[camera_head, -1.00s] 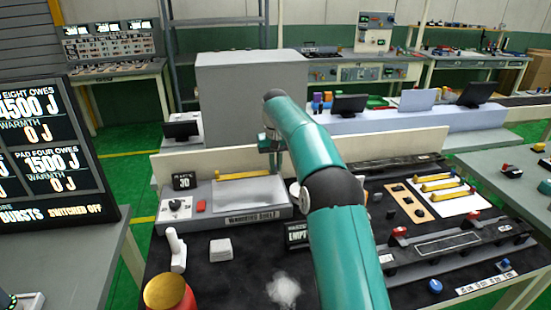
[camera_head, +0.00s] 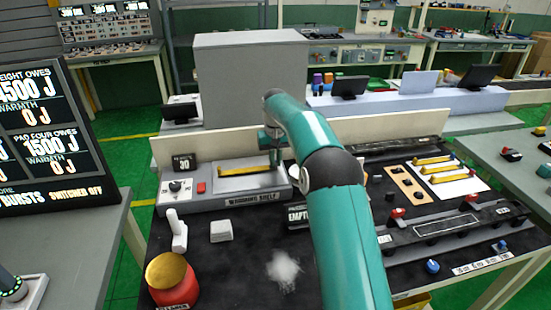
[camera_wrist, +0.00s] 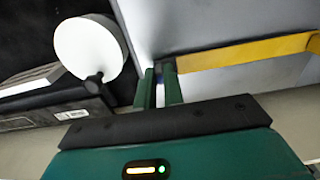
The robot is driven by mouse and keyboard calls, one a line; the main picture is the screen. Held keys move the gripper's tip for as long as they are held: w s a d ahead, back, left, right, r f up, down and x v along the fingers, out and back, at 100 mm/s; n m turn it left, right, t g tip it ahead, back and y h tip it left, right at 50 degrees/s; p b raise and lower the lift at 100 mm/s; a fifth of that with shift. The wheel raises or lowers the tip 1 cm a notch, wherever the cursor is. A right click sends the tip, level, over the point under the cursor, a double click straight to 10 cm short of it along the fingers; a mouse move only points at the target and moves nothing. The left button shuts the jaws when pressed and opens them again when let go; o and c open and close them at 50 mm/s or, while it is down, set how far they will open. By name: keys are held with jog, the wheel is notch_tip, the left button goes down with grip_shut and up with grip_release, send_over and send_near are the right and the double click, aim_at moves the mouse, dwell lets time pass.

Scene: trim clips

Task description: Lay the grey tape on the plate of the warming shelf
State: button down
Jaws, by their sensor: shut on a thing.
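The warming shelf (camera_head: 228,200) is a grey box at the left of the bench. Its pale plate (camera_head: 245,184) is on top. A yellow strip (camera_head: 246,172) runs across the back of the plate; I cannot tell if it touches it. My gripper (camera_head: 272,160) is low at the strip's right end. In the wrist view its fingers (camera_wrist: 160,80) are shut at the end of the yellow strip (camera_wrist: 245,52), where a small blue-grey piece shows between the fingertips. No separate grey tape can be made out.
A dial and red button (camera_head: 201,188) are on the shelf's left. More yellow strips (camera_head: 442,169) lie at right. A low cream wall (camera_head: 390,129) runs behind.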

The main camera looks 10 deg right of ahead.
jog(key=c, duration=1.4)
grip_release()
jog(key=shift+c, duration=0.2)
jog(key=shift+r, duration=0.15)
notch_tip(320, 180, up, 14)
jog(key=shift+f, duration=0.25)
jog(key=shift+r, duration=0.15)
